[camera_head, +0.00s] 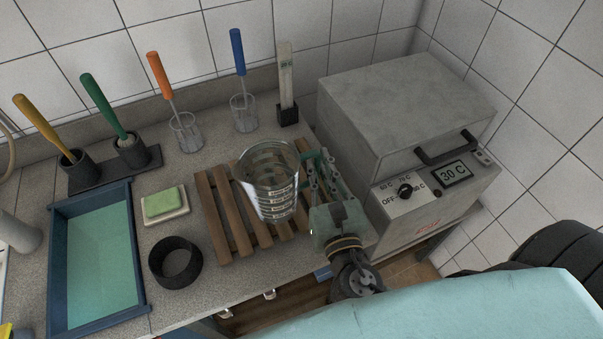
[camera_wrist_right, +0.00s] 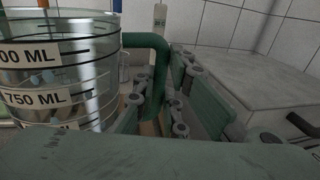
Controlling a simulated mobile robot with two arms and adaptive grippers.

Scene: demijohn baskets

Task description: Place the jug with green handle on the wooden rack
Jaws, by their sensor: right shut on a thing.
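The clear jug (camera_head: 268,180) with dark measuring lines and white labels is upright over the wooden rack (camera_head: 216,222). I cannot tell whether its base touches the slats. Its green handle (camera_wrist_right: 158,70) shows in the right wrist view, to the right of the jug's wall (camera_wrist_right: 60,75). My right gripper (camera_head: 318,172) comes in from the front and is shut on the green handle at the jug's right side. The gripper's fingers (camera_wrist_right: 172,105) hide part of the handle. My left gripper is not in view.
A grey heater box (camera_head: 400,110) stands close on the right of my gripper. A soap dish (camera_head: 166,208), black ring (camera_head: 175,262) and blue tray (camera_head: 98,320) lie left of the rack. Glasses with brushes (camera_head: 186,134) and a black-based holder (camera_head: 288,115) stand behind it.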

